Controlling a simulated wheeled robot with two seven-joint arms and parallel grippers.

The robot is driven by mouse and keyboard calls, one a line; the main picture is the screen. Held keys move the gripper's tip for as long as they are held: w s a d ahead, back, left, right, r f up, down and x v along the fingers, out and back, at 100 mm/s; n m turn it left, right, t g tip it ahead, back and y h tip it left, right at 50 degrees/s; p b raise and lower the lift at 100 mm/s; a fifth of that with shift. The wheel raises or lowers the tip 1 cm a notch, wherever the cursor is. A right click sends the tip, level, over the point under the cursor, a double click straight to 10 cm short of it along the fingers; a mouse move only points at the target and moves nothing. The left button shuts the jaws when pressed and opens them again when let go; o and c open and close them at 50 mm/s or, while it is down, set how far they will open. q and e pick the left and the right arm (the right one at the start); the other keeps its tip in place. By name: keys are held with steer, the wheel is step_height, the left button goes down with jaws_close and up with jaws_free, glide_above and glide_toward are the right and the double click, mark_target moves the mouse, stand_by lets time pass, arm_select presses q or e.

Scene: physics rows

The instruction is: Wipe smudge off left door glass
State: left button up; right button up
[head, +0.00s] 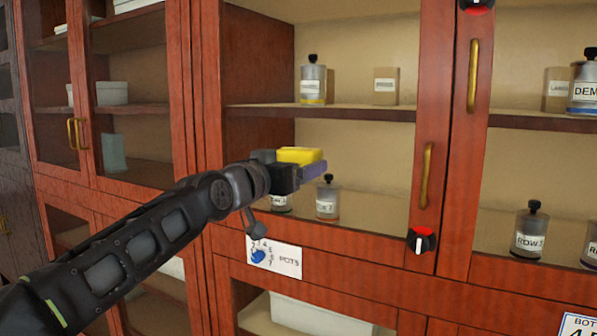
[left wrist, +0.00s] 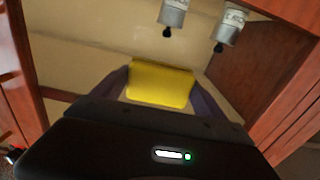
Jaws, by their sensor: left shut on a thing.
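My left gripper (head: 308,167) is shut on a yellow sponge (head: 299,155). The sponge also shows between the two fingers in the left wrist view (left wrist: 161,84). The gripper is in front of the left door glass (head: 370,155), at its left middle, below the shelf line. I cannot tell whether the sponge touches the glass. No smudge can be made out on the glass; the gripper and sponge hide part of it. My right gripper is not in view.
A brass handle (head: 426,175) and a red-and-black knob (head: 422,240) are on the door's right side. Labelled bottles, such as one on the upper shelf (head: 313,80), stand behind the glass. Another glazed cabinet door (head: 130,60) is at the left.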

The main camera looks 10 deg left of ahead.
arm_select(q)
steer(key=shift+w+a, duration=0.1)
steer(key=shift+a, duration=0.05)
steer(key=shift+w+a+f+b, duration=0.2)
steer(key=shift+a+b, duration=0.25)
steer(key=shift+b, duration=0.1)
steer(key=shift+w+a+b, duration=0.3)
steer(key=shift+a+b, duration=0.15)
steer(key=shift+a, duration=0.3)
steer(key=shift+a+r, duration=0.15)
steer(key=shift+a, duration=0.15)
steer(key=shift+w, duration=0.1)
steer(key=shift+w+a+b, duration=0.25)
steer(key=shift+w+a, duration=0.05)
steer(key=shift+a, duration=0.4)
steer(key=shift+w+a+b, duration=0.25)
steer(key=shift+a, duration=0.45)
